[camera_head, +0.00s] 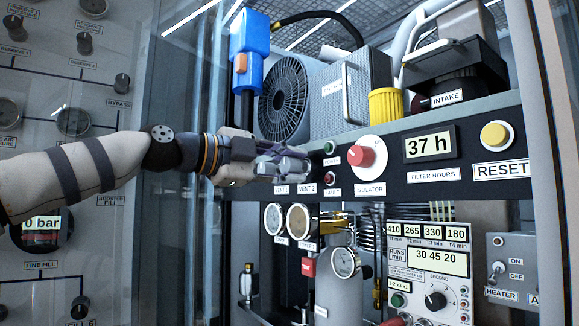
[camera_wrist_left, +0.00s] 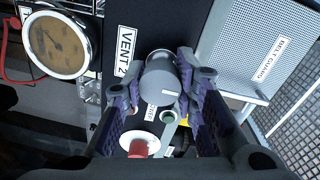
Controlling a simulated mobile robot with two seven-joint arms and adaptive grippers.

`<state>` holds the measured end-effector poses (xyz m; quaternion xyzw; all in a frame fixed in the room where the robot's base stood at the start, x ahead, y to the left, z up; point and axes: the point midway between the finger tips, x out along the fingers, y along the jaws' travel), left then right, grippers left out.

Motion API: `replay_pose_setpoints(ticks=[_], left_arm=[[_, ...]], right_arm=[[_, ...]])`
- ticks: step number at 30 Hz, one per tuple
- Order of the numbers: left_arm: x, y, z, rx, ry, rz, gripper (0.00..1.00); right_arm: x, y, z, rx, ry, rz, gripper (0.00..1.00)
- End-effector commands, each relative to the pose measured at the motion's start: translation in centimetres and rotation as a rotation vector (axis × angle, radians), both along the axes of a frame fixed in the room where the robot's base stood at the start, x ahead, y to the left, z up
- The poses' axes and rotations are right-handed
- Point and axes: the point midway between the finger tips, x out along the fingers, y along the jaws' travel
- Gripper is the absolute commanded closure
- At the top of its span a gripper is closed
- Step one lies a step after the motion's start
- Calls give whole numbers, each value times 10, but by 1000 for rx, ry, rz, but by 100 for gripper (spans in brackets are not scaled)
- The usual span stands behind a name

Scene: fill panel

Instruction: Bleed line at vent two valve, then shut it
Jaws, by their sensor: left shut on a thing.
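The vent two valve is a grey round knob (camera_wrist_left: 160,78) beside the "VENT 2" label (camera_wrist_left: 125,50) in the left wrist view. My left gripper (camera_wrist_left: 165,95) is shut on this knob, with a purple-padded finger on each side. In the head view my left gripper (camera_head: 290,163) reaches in from the left to the dark panel strip, above the "VENT 2" label (camera_head: 307,189), and hides the vent knobs. A light pointer mark shows on the knob. Two round gauges hang below the vent labels, the left one (camera_head: 273,219) and the right one (camera_head: 298,219). My right gripper is not in view.
A blue-capped unit (camera_head: 250,45) and fan stand above. A timer box (camera_head: 428,265) is lower right. A glass-like panel is at left.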

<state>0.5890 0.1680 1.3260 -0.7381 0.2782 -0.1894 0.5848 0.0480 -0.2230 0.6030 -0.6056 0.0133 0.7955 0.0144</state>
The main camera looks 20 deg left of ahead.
Motion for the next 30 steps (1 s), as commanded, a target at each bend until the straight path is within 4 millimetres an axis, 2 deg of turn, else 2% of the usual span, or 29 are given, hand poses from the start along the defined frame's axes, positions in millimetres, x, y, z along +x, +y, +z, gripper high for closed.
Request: replay_pose_setpoints(ticks=[1,2,4,15,17,24,30], left_arm=[[0,0,-1,2,1,-2,100],[0,0,-1,2,1,-2,70],[0,0,-1,2,1,-2,54],[-5,5,1,0,-1,1,53],[-14,12,3,-1,-3,2,53],[-65,53,5,-2,-3,1,53],[-89,73,5,-1,0,-1,53]], right_arm=[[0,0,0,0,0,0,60],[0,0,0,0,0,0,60],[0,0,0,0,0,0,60],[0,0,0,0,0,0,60],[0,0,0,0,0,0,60],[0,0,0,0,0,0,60],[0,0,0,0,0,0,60]])
